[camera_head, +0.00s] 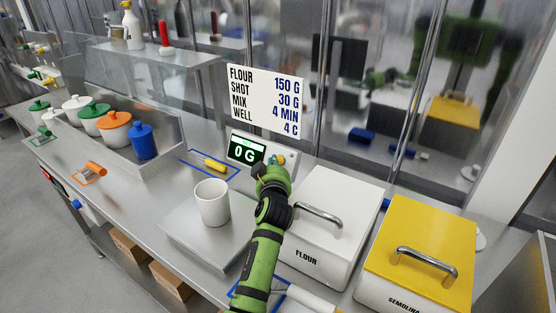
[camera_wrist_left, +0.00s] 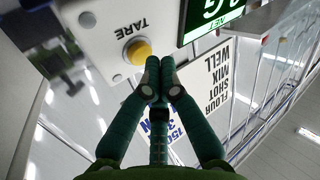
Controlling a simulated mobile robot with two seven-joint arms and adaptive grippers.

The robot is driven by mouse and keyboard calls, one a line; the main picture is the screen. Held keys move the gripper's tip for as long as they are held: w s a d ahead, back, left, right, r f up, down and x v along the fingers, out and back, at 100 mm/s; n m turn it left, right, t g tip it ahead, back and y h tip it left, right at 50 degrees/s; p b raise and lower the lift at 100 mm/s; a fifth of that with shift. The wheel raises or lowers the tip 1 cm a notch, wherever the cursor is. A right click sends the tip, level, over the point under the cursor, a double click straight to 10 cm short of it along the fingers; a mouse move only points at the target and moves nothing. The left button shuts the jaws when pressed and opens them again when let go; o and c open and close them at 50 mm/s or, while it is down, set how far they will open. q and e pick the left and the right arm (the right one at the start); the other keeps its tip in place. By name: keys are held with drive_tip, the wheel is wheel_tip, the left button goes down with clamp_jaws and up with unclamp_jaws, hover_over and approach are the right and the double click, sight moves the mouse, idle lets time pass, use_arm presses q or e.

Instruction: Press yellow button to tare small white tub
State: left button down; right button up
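The small white tub (camera_head: 212,203) stands upright on the steel scale plate (camera_head: 185,230). The scale's display (camera_head: 243,151) reads 0 G. In the left wrist view the display (camera_wrist_left: 215,12) shows NET, and the yellow button (camera_wrist_left: 138,51) sits beside the word TARE on the white panel (camera_wrist_left: 105,30). My left gripper (camera_head: 275,166) is at the panel, its fingers closed together and empty. In the left wrist view its fingertips (camera_wrist_left: 160,62) are right beside the yellow button; I cannot tell whether they touch it. In the head view my gripper hides the button. My right gripper is not in view.
A white FLOUR bin (camera_head: 325,230) and a yellow-lidded SEMOLINA bin (camera_head: 425,240) stand right of my left arm. A recipe sign (camera_head: 265,100) is behind the scale. A yellow-handled tool (camera_head: 214,165) lies left of the display. Several lidded pots, including a blue one (camera_head: 143,142), stand at left.

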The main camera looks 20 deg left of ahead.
use_arm(q)
drive_tip(key=s+p, duration=0.1)
drive_tip(key=s+r+p, duration=0.1)
drive_tip(key=s+p, duration=0.1)
drive_tip(key=s+r+p, duration=0.1)
drive_tip(key=shift+s+a+p, duration=0.2)
drive_tip(key=shift+s+p, duration=0.05)
drive_tip(key=shift+p, duration=0.05)
idle(0.7)
